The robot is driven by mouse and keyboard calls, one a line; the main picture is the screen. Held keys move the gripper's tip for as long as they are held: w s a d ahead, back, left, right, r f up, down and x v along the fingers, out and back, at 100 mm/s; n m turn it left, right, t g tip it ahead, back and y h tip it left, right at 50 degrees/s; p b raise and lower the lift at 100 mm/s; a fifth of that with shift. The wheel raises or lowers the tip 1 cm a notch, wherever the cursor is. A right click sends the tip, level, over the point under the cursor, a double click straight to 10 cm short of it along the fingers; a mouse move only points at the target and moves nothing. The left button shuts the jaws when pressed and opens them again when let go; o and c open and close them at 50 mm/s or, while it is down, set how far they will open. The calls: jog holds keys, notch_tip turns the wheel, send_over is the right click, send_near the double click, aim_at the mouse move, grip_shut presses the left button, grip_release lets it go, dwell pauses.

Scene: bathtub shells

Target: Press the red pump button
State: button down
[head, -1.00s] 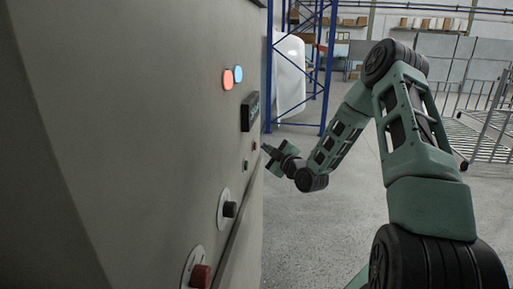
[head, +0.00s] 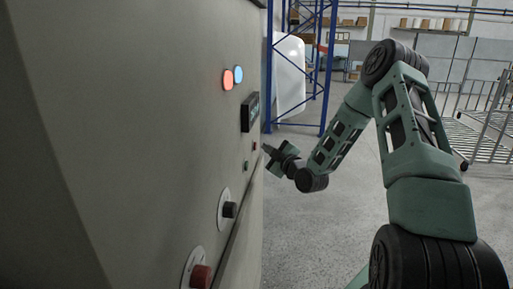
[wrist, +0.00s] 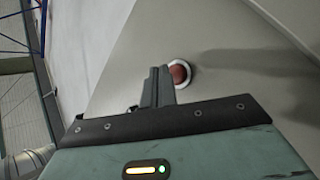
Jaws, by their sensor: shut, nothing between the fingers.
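A round red button (wrist: 179,73) with a pale ring shows in the wrist view, on the grey panel just right of the fingertips. In the head view, a small red button (head: 254,146) sits on the panel's far part, beside the tip of my gripper (head: 265,148). My gripper's fingers (wrist: 161,72) are shut together with nothing between them. They point at the panel and partly overlap the button's left edge in the wrist view. I cannot tell whether the fingertips touch it.
The grey panel (head: 130,120) also bears a lit red lamp (head: 228,79), a blue lamp (head: 238,74), a dark display (head: 250,111), a green button (head: 245,165), a black knob (head: 230,210) and a larger red knob (head: 201,276). A blue rack (head: 325,60) stands behind.

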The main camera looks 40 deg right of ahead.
dwell(0.8)
jog(key=shift+w+a+b, duration=0.3)
jog(key=shift+b, duration=0.1)
jog(key=shift+w+a+b, duration=0.25)
jog(key=shift+w+b, duration=0.05)
jog(key=shift+w, duration=0.05)
dwell(0.6)
jog(key=shift+s, duration=0.1)
jog(key=shift+s+d+b, duration=0.3)
jog(key=shift+s+d, duration=0.2)
jog(key=shift+s, duration=0.05)
jog(key=shift+d, duration=0.1)
jog(key=s+d+b, duration=0.1)
jog(key=s+d, duration=0.2)
jog(key=shift+s+d, duration=0.1)
jog(key=shift+s, duration=0.3)
dwell(0.3)
dwell(0.8)
